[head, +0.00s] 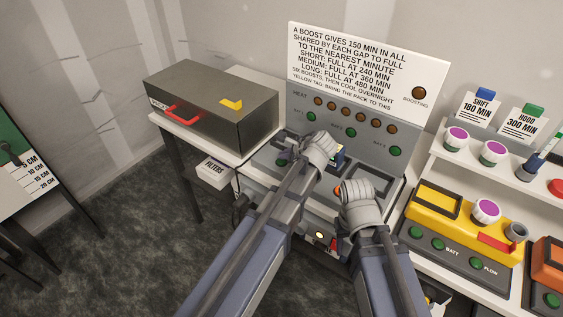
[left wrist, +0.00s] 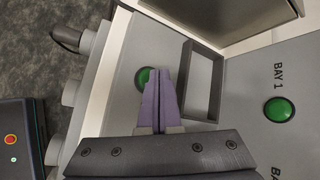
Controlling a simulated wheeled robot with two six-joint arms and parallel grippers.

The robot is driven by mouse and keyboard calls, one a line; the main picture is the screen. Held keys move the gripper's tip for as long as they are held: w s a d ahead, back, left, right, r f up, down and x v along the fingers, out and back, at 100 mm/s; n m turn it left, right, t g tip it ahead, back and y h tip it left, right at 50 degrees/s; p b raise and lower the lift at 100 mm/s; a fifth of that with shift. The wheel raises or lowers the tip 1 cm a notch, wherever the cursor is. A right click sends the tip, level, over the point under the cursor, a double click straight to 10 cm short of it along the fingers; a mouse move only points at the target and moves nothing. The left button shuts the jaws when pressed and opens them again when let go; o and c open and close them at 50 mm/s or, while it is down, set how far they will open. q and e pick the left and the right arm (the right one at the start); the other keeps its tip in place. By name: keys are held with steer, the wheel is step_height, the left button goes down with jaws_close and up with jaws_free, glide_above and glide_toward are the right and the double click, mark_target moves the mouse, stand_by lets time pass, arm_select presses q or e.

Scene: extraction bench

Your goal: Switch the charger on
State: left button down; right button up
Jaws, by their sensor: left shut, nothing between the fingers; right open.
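The charger is a grey console (head: 340,108) with a sloped panel marked HEAT, BAY 1, BAY 2 and BAY 3. A row of amber lamps, all looking dull, and several green buttons sit on it. My left gripper (head: 292,150) is over its lower deck at the left, shut and empty. In the left wrist view its purple fingertips (left wrist: 169,80) are close beside a green button (left wrist: 146,78) on the grey deck (left wrist: 150,55); contact cannot be told. The BAY 1 button (left wrist: 278,110) is further right. My right gripper (head: 339,244) is low, mostly hidden by its own wrist, away from the panel.
A dark box (head: 215,115) with a red handle stands on the left table. A white sign (head: 365,62) with boost times rises behind the charger, beside an amber BOOSTING lamp (head: 419,93). A yellow unit (head: 455,225) stands at right. An empty dark frame (left wrist: 202,80) borders the left fingers.

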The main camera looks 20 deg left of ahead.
mark_target(284, 162)
arm_select(q)
steer(key=shift+f+b, duration=0.4)
steer(key=shift+f, duration=0.05)
stand_by(0.6)
steer(key=shift+r, duration=0.1)
steer(key=shift+r+p, duration=0.8)
steer(key=shift+p, duration=0.05)
step_height(284, 162, up, 5)
steer(key=p, duration=0.5)
stand_by(0.3)
stand_by(0.5)
